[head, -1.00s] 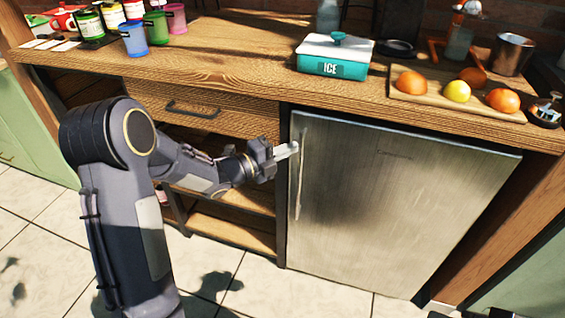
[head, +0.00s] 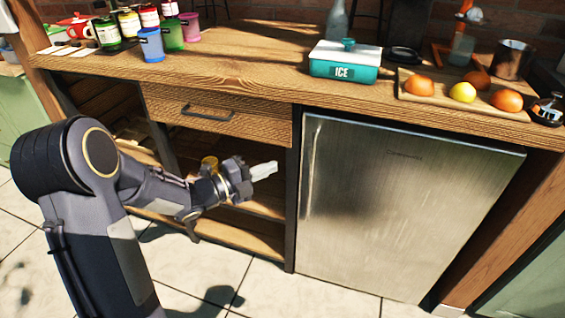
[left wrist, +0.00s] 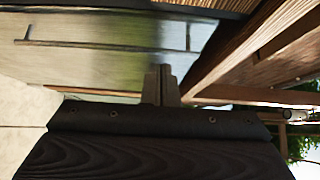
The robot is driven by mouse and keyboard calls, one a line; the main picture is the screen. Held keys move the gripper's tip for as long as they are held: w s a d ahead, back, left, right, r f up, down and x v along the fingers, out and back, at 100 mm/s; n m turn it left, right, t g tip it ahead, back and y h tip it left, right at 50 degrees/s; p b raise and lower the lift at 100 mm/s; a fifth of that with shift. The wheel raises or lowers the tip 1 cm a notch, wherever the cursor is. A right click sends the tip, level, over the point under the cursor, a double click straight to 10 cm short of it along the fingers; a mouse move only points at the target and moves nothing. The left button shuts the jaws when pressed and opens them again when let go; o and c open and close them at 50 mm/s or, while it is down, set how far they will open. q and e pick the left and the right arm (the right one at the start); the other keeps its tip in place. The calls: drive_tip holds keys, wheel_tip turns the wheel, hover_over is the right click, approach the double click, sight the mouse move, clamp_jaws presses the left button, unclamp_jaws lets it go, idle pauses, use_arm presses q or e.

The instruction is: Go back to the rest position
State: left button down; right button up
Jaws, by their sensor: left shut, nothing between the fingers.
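My left gripper (head: 264,170) is shut and empty. In the head view it is in front of the open shelves, left of the fridge door and apart from its handle. In the left wrist view its closed fingers (left wrist: 162,84) point toward the fridge front (left wrist: 110,62). The steel mini fridge (head: 400,210) stands under the counter with its door closed. Its vertical handle (head: 311,170) is on the door's left edge. My right gripper is not in view.
The wooden counter (head: 240,65) carries a teal ICE box (head: 345,66), a board with fruit (head: 440,103), a steel cup (head: 512,60) and several coloured mugs and jars (head: 150,44). A drawer (head: 215,115) is above the shelves. The tiled floor in front is clear.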

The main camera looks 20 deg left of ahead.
use_arm(q)
drive_tip(key=s+a+r+n+y, duration=0.3)
drive_tip(key=a+n+y, duration=0.25)
drive_tip(key=n, duration=0.25)
drive_tip(key=s+a+r+n+y, duration=0.2)
drive_tip(key=s+a+n+y, duration=0.3)
drive_tip(key=n, duration=0.3)
drive_tip(key=s+d+f+n+g+h, duration=0.1)
drive_tip(key=s+d+f+n+g, duration=0.2)
drive_tip(key=s, duration=0.4)
drive_tip(key=s+d+f+n+g, duration=0.1)
drive_tip(key=s+d+n+g, duration=0.1)
drive_tip(key=s+d+n, duration=0.4)
drive_tip(key=s+d+f+n+g+h, duration=0.1)
drive_tip(key=s+n+g, duration=0.2)
drive_tip(key=s, duration=0.5)
wheel_tip(320, 180, up, 25)
drive_tip(key=p, duration=2.5)
drive_tip(key=shift+s+d, duration=0.35)
drive_tip(key=shift+s, duration=0.1)
drive_tip(key=shift+h, duration=0.25)
